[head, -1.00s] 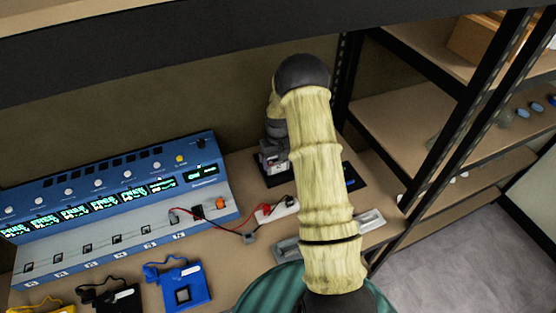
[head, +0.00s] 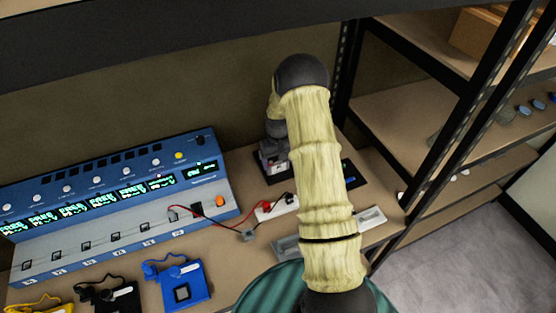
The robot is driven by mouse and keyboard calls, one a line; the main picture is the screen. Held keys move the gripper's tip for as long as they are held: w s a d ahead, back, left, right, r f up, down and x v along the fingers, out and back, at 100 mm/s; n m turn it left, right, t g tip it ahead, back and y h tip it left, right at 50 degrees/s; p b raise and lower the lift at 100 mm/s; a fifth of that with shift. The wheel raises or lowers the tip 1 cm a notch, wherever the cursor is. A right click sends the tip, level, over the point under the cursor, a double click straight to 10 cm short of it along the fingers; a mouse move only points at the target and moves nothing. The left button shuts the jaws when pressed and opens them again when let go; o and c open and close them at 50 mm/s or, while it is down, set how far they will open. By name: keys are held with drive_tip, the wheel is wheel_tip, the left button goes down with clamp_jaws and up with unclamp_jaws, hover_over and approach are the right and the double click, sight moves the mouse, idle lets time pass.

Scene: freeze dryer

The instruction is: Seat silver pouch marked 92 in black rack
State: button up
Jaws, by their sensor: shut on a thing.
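My gripper (head: 272,158) is at the back of the bench, below the bent wrist of my arm, and only partly in view. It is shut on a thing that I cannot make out. It is over a flat black piece (head: 257,167) on the bench, which may be the black rack; my arm covers its middle. A flat silver piece (head: 286,248) lies on the bench left of my arm, and another silver piece (head: 371,218) with a pale face lies to the right. No mark 92 can be read on either one.
A blue console (head: 120,190) with lit displays fills the left of the bench. Blue (head: 184,284), black (head: 120,300) and yellow (head: 40,307) units lie before it. Red and black leads run to a white strip (head: 272,208). A black shelf post (head: 465,130) stands right.

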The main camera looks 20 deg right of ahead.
sight(278, 162)
drive_tip(key=shift+f, duration=0.3)
drive_tip(key=o, duration=1.1)
drive_tip(key=shift+r, duration=0.15)
wheel_tip(278, 162, up, 17)
drive_tip(key=b, duration=0.2)
drive_tip(key=shift+s, duration=0.1)
